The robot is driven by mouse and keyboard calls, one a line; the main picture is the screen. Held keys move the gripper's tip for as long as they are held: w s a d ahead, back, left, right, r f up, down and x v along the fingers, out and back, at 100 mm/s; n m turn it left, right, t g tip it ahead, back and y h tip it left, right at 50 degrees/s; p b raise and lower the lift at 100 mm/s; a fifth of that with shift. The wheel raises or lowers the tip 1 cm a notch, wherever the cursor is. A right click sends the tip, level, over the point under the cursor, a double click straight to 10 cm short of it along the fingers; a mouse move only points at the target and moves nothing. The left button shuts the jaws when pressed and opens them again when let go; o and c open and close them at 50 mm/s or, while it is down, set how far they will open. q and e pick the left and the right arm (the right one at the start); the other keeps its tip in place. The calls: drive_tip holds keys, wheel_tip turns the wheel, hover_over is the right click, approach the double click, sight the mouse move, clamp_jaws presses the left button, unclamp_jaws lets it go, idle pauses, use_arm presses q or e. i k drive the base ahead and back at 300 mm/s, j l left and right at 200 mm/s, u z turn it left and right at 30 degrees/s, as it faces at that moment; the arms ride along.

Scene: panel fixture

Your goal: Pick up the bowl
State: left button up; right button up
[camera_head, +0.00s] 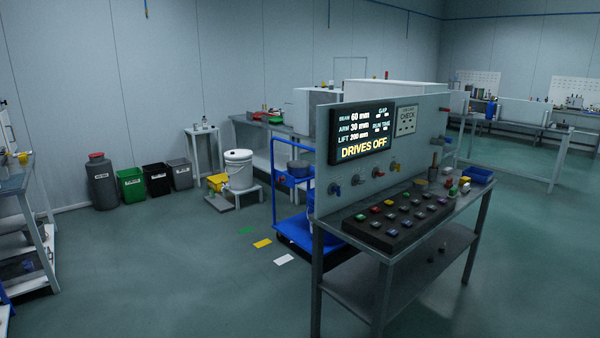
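No other clear bowl shows. Neither of my grippers is in the head view.
A panel fixture (421,154) with a lit screen (362,131) stands over a metal table (392,256) holding a dark button box (385,235). A white bucket (239,170) and several bins stand at the back left.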

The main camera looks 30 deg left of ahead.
sight(299, 169)
drive_tip(key=i+j+u, duration=0.4)
drive_tip(key=i+u, duration=0.15)
drive_tip(key=i+j+u, duration=0.4)
drive_tip(key=i, duration=0.15)
drive_tip(key=i+j+u, duration=0.15)
drive_tip(key=i+u, duration=0.25)
drive_tip(key=i, duration=0.2)
drive_tip(key=i+u, duration=0.45)
drive_tip(key=i, duration=0.15)
drive_tip(key=i+l+u, duration=0.2)
drive_tip(key=i+u, duration=0.2)
drive_tip(key=i, duration=0.15)
drive_tip(key=i+z, duration=0.3)
drive_tip(key=i, duration=0.2)
drive_tip(key=i+z, duration=0.25)
drive_tip(key=i, duration=0.25)
drive_tip(key=i+j+z, duration=0.15)
drive_tip(key=i+z, duration=0.15)
drive_tip(key=i, duration=0.2)
drive_tip(key=i+j+z, duration=0.25)
drive_tip(key=i, duration=0.25)
